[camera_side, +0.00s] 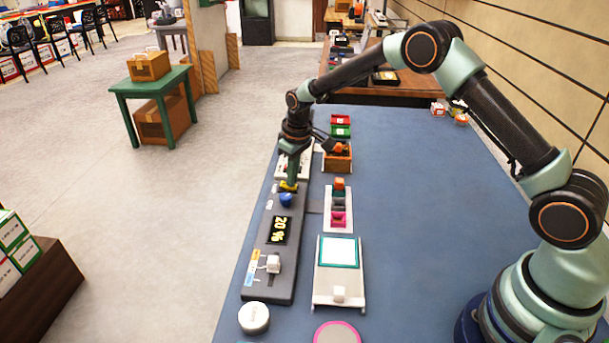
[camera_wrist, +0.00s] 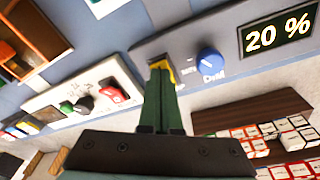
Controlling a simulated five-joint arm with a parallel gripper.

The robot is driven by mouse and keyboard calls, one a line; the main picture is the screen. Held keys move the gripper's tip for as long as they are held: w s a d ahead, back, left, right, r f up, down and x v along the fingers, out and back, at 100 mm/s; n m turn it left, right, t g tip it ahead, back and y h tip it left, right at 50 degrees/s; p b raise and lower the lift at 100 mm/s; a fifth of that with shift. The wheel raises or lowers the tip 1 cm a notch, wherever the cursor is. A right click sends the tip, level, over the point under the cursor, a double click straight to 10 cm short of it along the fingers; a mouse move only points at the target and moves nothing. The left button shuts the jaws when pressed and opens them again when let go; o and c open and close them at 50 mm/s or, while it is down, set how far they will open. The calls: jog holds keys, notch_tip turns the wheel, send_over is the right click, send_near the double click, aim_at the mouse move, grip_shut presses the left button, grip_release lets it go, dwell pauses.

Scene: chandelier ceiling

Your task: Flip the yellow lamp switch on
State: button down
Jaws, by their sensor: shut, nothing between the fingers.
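The yellow switch (camera_side: 289,187) sits on the dark grey control panel (camera_side: 262,255), just beyond a blue knob (camera_side: 286,200). In the wrist view the yellow switch (camera_wrist: 163,68) shows partly behind my fingertips. My gripper (camera_side: 292,181) points down at it, fingers shut together and empty. In the wrist view my gripper (camera_wrist: 161,78) overlaps the switch's near side; it is at or very close to it, and I cannot tell whether it touches. The switch's exact tilt is hidden. The panel's display (camera_wrist: 277,34) reads 20 %, and the blue knob (camera_wrist: 208,62) is beside the switch.
A white panel with red, black and green controls (camera_wrist: 90,100) adjoins the dark panel. A white slider knob (camera_side: 273,263) is at its near end. A block with coloured switches (camera_side: 338,208) and an orange-brown box (camera_side: 337,158) stand to the right. The mat's right side is clear.

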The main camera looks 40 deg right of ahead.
jog(key=shift+r, duration=0.1)
notch_tip(320, 180, up, 7)
dwell(0.7)
jog(key=s+d+r+m+t, duration=0.1)
jog(key=s+d+r+t, duration=0.1)
jog(key=s+r, duration=1.1)
jog(key=s+r+m+t, duration=0.1)
jog(key=s+m+t, duration=0.1)
jog(key=s, duration=1.1)
jog(key=shift+s+d, duration=0.2)
jog(key=shift+s, duration=0.2)
